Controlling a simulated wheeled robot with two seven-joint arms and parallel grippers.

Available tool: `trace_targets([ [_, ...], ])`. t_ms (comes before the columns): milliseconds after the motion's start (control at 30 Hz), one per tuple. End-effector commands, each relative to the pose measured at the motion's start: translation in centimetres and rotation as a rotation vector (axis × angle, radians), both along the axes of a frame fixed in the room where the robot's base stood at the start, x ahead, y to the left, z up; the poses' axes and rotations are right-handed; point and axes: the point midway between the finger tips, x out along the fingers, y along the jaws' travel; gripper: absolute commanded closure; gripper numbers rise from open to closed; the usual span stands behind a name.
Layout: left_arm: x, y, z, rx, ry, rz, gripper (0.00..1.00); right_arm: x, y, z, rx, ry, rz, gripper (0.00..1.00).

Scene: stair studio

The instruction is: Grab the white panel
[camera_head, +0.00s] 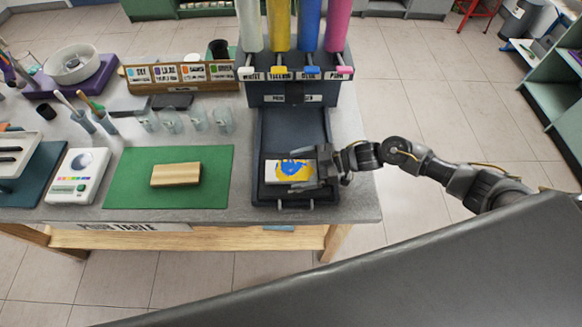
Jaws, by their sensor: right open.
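The white panel (273,171) lies in the front part of a dark tray under the paint dispensers. Its face carries blue and yellow paint, and white shows at the edges. My right gripper (305,170) reaches in from the right over the panel's right end. Its jaws are open, with one finger towards the panel's far side and one towards its near side. I cannot tell whether the fingers touch it. My left gripper is not in view.
The dark tray (262,140) has raised edges. White, yellow, blue and pink tubes (309,25) stand behind it. A wooden block (175,174) lies on a green mat (125,190) to the left.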

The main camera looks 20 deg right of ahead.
Motion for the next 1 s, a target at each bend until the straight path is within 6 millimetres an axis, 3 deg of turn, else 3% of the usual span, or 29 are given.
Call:
trace_targets([
  [300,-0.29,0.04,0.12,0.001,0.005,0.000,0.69,0.13,0.55,-0.29,-0.001,0.000,0.000,0.09],
  [700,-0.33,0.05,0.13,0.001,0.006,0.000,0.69,0.13,0.54,-0.26,0.000,-0.001,0.000,0.60],
  [1000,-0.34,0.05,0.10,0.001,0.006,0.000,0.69,0.16,0.56,0.03,0.000,-0.002,0.001,0.60],
])
